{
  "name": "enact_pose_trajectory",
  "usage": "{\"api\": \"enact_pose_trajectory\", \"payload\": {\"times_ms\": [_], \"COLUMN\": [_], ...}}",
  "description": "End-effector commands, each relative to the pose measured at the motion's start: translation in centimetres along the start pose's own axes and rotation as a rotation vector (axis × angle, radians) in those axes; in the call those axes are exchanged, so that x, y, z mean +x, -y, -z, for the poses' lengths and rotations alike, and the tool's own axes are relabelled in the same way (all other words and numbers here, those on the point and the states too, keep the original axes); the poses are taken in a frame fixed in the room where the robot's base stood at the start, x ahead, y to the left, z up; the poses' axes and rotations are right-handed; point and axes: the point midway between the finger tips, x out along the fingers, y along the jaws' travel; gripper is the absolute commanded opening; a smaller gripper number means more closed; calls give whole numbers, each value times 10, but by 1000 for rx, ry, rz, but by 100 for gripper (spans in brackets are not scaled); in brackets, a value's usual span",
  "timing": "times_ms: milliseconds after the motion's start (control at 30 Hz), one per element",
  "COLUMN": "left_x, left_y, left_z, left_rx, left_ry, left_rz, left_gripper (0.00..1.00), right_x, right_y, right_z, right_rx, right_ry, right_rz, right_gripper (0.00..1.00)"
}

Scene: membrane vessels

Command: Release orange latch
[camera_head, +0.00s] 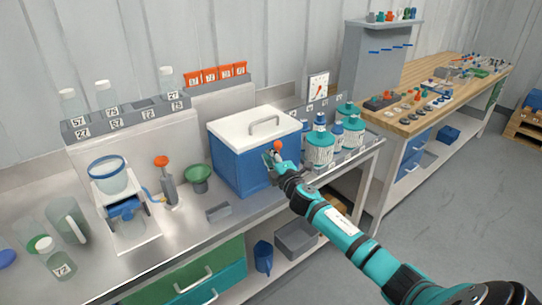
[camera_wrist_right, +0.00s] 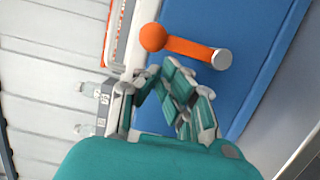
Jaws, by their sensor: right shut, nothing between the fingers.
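The orange latch (camera_wrist_right: 188,47) is on the front of a blue box (camera_head: 229,158) with a white lid (camera_head: 240,127). The lid lies closed on top. In the wrist view the latch has a round orange knob at its left end, an orange bar and a pale pivot at its right end. In the head view only the orange knob (camera_head: 278,145) shows clearly; my gripper hides part of the rest. My right gripper (camera_head: 270,158) is shut and empty, with its fingertips (camera_wrist_right: 160,72) just below the bar in the wrist view. Contact cannot be told. My left gripper is out of view.
Teal-capped vessels (camera_head: 319,150) stand right of the box. A green funnel (camera_head: 199,174), an orange-topped pump (camera_head: 168,182) and a small grey block (camera_head: 218,212) are to its left. A bottle rack (camera_head: 130,118) runs behind.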

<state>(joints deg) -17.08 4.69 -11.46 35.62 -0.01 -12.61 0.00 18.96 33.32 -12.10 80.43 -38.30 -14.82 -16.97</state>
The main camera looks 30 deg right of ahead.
Motion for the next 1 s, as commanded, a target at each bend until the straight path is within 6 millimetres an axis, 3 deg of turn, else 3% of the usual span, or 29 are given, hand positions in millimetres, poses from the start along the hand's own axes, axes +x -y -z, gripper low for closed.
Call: {"api": "enact_pose_trajectory", "payload": {"times_ms": [1000], "left_x": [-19], "left_y": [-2], "left_z": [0], "left_rx": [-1], "left_ry": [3], "left_rz": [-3], "left_gripper": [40], "right_x": [2], "right_y": [-6], "right_z": [0], "right_rx": [137], "right_ry": [1], "right_rz": [34], "right_gripper": [0]}}
